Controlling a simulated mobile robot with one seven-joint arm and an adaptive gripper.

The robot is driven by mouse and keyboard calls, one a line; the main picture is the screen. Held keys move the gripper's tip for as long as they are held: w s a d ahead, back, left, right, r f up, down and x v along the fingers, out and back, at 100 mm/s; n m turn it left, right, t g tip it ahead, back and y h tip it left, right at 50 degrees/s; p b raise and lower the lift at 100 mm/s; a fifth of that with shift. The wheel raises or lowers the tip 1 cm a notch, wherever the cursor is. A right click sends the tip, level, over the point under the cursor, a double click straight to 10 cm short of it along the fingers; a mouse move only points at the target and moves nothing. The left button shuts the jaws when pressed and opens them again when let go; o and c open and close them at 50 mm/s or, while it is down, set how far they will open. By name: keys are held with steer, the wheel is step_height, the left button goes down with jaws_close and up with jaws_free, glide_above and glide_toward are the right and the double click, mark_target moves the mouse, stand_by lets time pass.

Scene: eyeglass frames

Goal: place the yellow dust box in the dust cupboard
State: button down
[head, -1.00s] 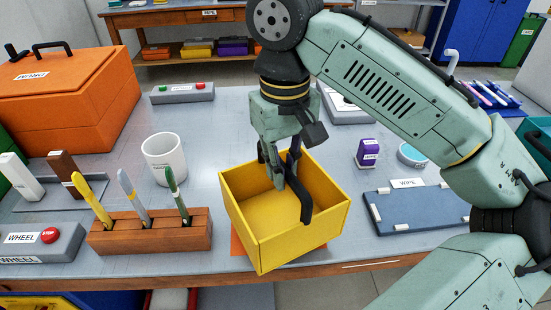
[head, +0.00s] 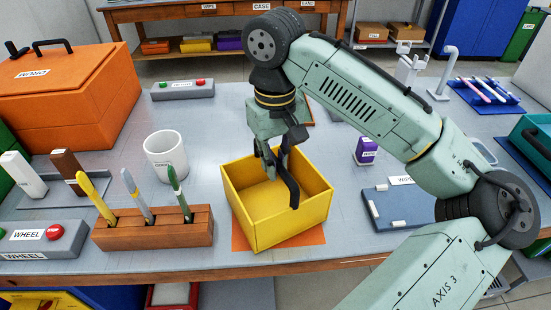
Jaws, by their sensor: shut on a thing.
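The yellow dust box (head: 285,225) is an open-topped box above an orange mat (head: 318,236) at the front middle of the table. I cannot tell whether its base touches the mat. I cannot make out a cupboard marked for dust in this view.
A wooden pen rack (head: 153,228) and a white mug (head: 166,156) stand left of the box. A blue wipe board (head: 402,208) lies to the right, with a purple labelled block (head: 366,150) behind it. A large orange case (head: 60,105) fills the back left.

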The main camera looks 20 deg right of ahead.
steer(key=c, duration=1.6)
jaws_free()
steer(key=shift+f, duration=0.1)
